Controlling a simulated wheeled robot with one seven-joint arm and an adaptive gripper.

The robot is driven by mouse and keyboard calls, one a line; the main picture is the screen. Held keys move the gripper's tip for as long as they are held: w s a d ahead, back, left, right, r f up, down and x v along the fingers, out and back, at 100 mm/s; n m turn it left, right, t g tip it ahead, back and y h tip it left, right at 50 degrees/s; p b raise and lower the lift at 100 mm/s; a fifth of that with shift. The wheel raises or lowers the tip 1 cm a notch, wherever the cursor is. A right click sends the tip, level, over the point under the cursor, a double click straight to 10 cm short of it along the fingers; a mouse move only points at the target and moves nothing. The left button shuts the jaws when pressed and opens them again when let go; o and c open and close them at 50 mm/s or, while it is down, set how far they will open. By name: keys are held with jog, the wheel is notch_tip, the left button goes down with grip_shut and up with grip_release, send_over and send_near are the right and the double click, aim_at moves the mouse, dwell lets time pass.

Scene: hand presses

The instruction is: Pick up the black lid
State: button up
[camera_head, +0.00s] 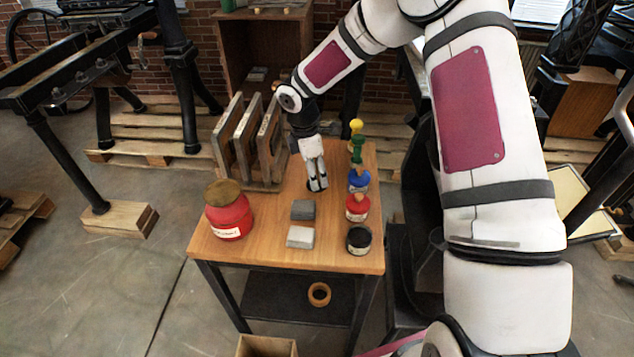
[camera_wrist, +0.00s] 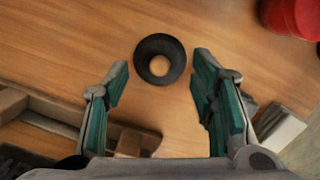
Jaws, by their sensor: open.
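The black lid (camera_wrist: 148,74) is a dark round ring with a wood-coloured centre. It lies flat on the wooden table in the wrist view. I cannot tell whether that centre is a hole or a knob. My gripper (camera_wrist: 161,65) is open and empty, with a teal-padded finger on each side of the lid in the picture and a gap on both sides. In the head view my gripper (camera_head: 317,186) points down low over the middle of the table, and the lid is mostly hidden behind its fingers.
A red jar (camera_head: 228,212) stands at the table's left. A grey block (camera_head: 303,210) and a white block (camera_head: 300,237) lie in front of my gripper. Blue (camera_head: 359,182), red (camera_head: 357,210) and black (camera_head: 359,242) pots line the right side. A wooden rack (camera_head: 243,145) stands behind left.

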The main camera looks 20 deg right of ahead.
jog(key=shift+d+f, duration=0.15)
jog(key=shift+f, duration=0.75)
jog(key=c, duration=1.1)
jog(key=shift+c, duration=0.5)
jog(key=shift+s, duration=0.1)
